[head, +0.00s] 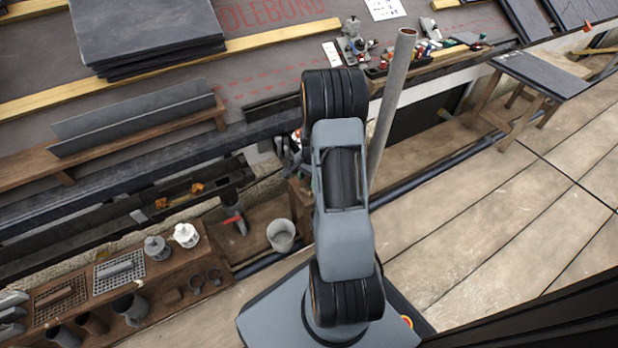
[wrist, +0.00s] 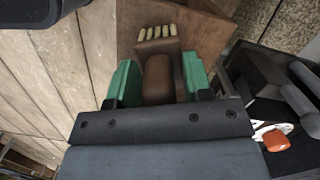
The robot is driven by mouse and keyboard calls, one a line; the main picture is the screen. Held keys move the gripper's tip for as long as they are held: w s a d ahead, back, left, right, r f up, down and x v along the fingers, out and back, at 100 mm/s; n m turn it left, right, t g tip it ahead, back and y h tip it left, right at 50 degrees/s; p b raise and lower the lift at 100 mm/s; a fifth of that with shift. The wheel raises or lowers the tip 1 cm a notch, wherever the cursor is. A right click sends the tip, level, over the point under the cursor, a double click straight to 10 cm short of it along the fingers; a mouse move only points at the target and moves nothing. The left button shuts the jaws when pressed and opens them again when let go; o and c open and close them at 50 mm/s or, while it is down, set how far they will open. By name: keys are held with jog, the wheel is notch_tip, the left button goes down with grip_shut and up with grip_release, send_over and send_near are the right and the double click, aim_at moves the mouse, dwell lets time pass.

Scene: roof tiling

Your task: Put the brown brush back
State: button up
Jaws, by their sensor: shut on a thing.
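The brown brush (wrist: 158,80) shows in the wrist view, with a rounded brown handle and a wider brown head with a row of cream tufts at its far end. My gripper (wrist: 158,76) has green fingers, one on each side of the handle, and is shut on it. A brown wooden surface (wrist: 208,38) lies beyond and around the brush head; I cannot tell whether the brush touches it. In the head view my own arm hides the gripper and the brush.
An orange object (wrist: 277,141) lies at the right in the wrist view. In the head view, a grey bucket (head: 281,235) stands left of my arm. A wooden shelf (head: 190,312) holds pots and fittings. Dark slates (head: 145,32) are stacked on the roof. Planked floor (head: 500,215) is clear at right.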

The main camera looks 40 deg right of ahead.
jog(key=o, duration=1)
jog(key=shift+c, duration=0.2)
notch_tip(320, 180, up, 14)
jog(key=d+p, duration=0.1)
jog(key=p, duration=0.5)
jog(key=shift+w+d+f, duration=0.15)
jog(key=shift+w+d, duration=0.05)
jog(key=shift+d, duration=0.15)
